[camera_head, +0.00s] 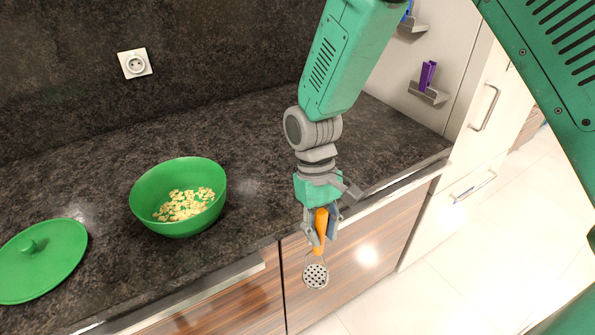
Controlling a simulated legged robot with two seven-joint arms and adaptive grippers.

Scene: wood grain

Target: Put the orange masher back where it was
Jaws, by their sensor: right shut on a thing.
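The orange masher (320,232) hangs head down in my right gripper (321,230), which is shut on its orange handle. Its round perforated metal head (315,275) points down in front of the cabinet fronts, past the counter's front edge. The gripper covers part of the handle. My left gripper is not in view.
A green bowl (150,190) with pale pieces in it stands on the dark counter (255,165). A green lid (55,270) lies to its left. At the right, a wall holder (428,95) carries a purple item (427,74). Another holder (412,26) is above it. The counter's middle is clear.

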